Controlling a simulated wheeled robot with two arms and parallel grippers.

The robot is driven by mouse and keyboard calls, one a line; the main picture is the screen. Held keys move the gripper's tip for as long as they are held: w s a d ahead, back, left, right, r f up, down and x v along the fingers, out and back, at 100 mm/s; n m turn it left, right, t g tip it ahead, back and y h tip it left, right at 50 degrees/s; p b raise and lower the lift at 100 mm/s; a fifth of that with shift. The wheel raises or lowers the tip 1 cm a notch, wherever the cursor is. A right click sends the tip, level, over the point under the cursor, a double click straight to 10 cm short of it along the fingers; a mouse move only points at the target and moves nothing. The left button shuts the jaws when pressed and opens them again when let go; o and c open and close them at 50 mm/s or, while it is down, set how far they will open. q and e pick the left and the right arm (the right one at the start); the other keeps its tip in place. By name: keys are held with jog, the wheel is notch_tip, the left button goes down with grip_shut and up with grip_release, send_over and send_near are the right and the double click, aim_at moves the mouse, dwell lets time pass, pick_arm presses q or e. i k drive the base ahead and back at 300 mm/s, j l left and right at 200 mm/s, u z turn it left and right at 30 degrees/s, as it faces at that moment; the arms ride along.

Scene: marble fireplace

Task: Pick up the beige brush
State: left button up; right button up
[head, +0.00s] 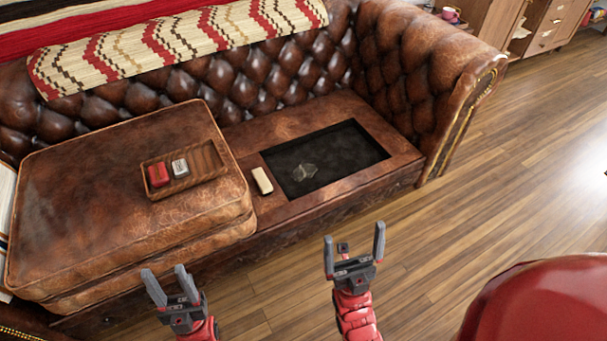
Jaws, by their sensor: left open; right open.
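A small beige block-shaped brush (262,181) lies on the brown leather sofa seat, just left of a dark recessed opening. My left gripper (169,286) is open and empty, in front of the sofa below the stacked cushions. My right gripper (355,250) is open and empty, in front of the sofa and to the right of the brush. Both grippers are apart from the brush.
A wooden tray (215,146) with a red item (158,175) and a grey-white item (180,167) rests on the stacked cushions (90,200). The dark recess (345,150) holds a small translucent object (305,172). The sofa arm (425,80) rises at right. Wooden floor (480,200) is clear.

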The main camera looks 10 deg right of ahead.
aim_at(264, 185)
jog(key=i+l+u, duration=0.25)
jog(key=i+l, duration=0.25)
jog(key=i+l+u, duration=0.25)
jog(key=i+l, duration=0.2)
jog(key=l, duration=0.25)
